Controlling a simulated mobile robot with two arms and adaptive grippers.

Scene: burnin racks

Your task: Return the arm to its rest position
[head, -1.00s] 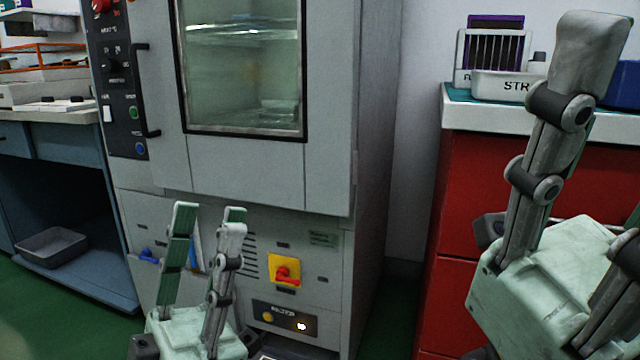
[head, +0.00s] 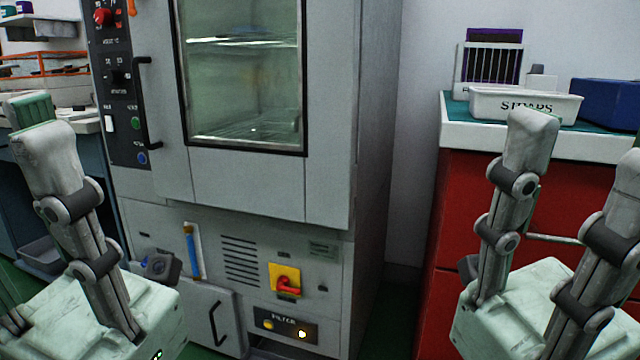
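My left gripper (head: 45,150) is in the lower left of the head view, raised with its fingers pointing up. One finger is fully seen; the other is mostly cut off by the left edge, spread away from it. It looks open, and nothing shows in it. My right gripper (head: 582,160) is at the lower right, fingers up and apart, open and empty. It stands in front of the red cabinet (head: 462,200). Its right finger is partly cut off by the picture edge.
A grey oven cabinet (head: 250,185) with a windowed door and black handle (head: 148,100) stands in the middle. A STRAPS bin (head: 525,104), a slotted rack (head: 487,70) and a blue bin (head: 605,102) sit on the red cabinet. A dark workbench (head: 95,150) is at left.

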